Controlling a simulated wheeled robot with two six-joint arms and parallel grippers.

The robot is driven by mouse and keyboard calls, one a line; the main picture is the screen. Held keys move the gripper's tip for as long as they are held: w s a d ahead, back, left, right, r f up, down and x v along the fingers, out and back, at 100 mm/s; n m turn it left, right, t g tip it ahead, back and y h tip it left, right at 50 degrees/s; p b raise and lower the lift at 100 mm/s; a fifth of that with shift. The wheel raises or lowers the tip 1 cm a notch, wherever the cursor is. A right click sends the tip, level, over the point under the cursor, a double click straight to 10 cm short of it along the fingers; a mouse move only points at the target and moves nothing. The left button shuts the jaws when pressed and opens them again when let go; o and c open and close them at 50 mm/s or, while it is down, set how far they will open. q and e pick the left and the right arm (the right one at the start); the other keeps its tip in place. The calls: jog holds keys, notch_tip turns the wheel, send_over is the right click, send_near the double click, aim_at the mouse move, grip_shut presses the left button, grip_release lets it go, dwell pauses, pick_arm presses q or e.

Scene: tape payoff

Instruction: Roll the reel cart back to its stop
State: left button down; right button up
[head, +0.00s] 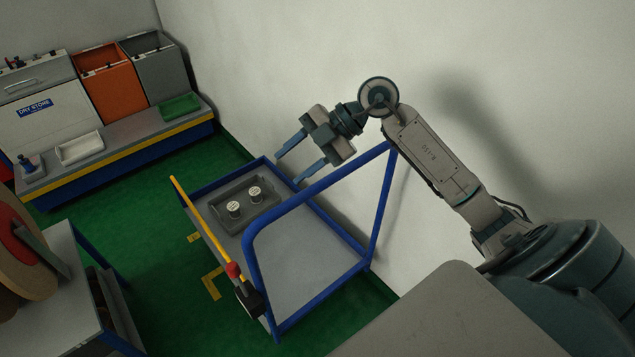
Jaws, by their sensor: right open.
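The reel cart (312,273) is a low grey deck with a blue tube frame and a tall blue push handle (310,190). It stands on the green floor beside the white wall. A grey tray (268,207) on its deck holds two small white-topped cylinders (235,208). A yellow bar with a red knob (233,269) and a black block runs along the cart's left side. My right gripper (287,163) is open and empty above the cart's far end, its fingers pointing left. I cannot tell whether it touches the frame. My left gripper is out of view.
Yellow floor marks (211,283) lie left of the cart. A grey table (62,262) with a large brown reel (22,255) stands at the lower left. A bench with a yellow edge (120,155), bins and trays lines the back. Green floor between them is clear.

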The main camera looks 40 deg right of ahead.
aim_at(316, 187)
jog(key=d+f+m+g+h, duration=0.1)
jog(key=d+m+g+h, duration=0.15)
jog(key=d+h, duration=0.55)
jog(key=f+p, duration=0.1)
jog(key=f, duration=0.1)
jog(key=a+f+y, duration=0.1)
jog(key=f, duration=0.2)
jog(key=a+f+t+y+p, duration=0.1)
jog(key=f, duration=0.2)
jog(key=shift+w+f+m+p, duration=0.2)
jog(key=shift+w+m+p, duration=0.1)
jog(key=shift+w, duration=0.1)
jog(key=shift+w+a+f, duration=0.1)
jog(key=shift+a+f, duration=0.1)
jog(key=shift+f, duration=0.45)
grip_shut()
